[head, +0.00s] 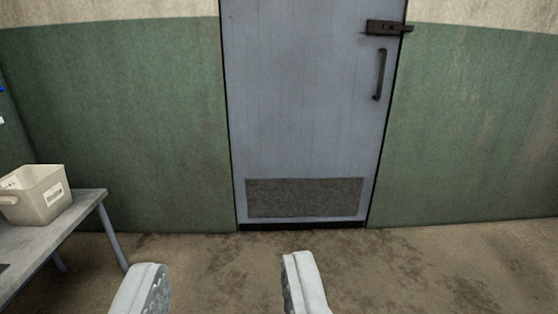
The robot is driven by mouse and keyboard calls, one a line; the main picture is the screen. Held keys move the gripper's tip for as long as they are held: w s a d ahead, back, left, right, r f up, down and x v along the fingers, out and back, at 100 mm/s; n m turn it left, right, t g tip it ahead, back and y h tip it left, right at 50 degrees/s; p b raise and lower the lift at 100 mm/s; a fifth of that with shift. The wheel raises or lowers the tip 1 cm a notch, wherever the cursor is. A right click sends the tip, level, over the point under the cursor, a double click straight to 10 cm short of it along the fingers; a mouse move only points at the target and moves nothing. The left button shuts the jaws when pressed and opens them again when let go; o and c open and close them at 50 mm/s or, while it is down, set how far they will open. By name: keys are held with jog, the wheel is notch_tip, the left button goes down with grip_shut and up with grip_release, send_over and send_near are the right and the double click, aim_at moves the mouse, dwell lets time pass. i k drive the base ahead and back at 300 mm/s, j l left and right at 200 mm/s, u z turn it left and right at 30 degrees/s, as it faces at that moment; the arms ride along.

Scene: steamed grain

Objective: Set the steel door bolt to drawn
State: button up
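The steel door bolt (384,27) is a dark bar and housing near the top right edge of the grey-blue door (300,110). Its right end reaches past the door's edge over the frame side. A dark vertical handle (380,75) is on the door just below it. The door looks closed. My gripper (222,280) is at the bottom of the head view, its two pale fingers wide apart with nothing between them. It is well short of the door, and lower and left of the bolt in the picture.
A grey table (60,235) stands at the left, with a pale plastic bin (38,195) on it. Green and cream walls flank the door. The stained brown floor (420,265) between me and the door is clear. A dark panel (304,197) is low on the door.

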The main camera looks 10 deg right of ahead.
aim_at(385, 27)
jog(key=i+j+z, duration=0.1)
jog(key=i+z, duration=0.3)
jog(key=i+j+z, duration=0.35)
jog(key=i, duration=0.25)
jog(key=i+j+z, duration=0.4)
jog(key=i, duration=0.1)
